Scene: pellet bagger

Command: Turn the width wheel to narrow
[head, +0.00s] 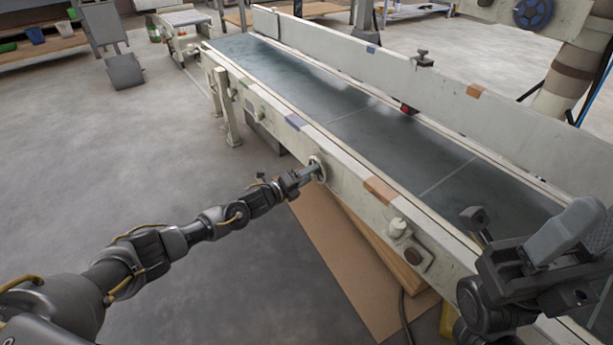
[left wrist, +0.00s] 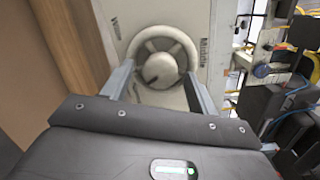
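The width wheel (head: 318,168) is a pale round handwheel on the near side of the conveyor frame. In the left wrist view the wheel (left wrist: 160,62) has spokes, a hub and a dark mark low on the hub, with small printed labels on the plate at either side. My left gripper (head: 314,171) is at the wheel and faces it. In the left wrist view its two fingers (left wrist: 160,78) are apart, with the tips over the left and right of the rim. I cannot tell whether they touch it.
The conveyor belt (head: 380,138) runs diagonally behind the wheel, between pale side rails. A pale knob (head: 397,227) sits on the frame to the right of the wheel. A brown board (head: 345,262) lies below. The floor (head: 130,175) at the left is clear.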

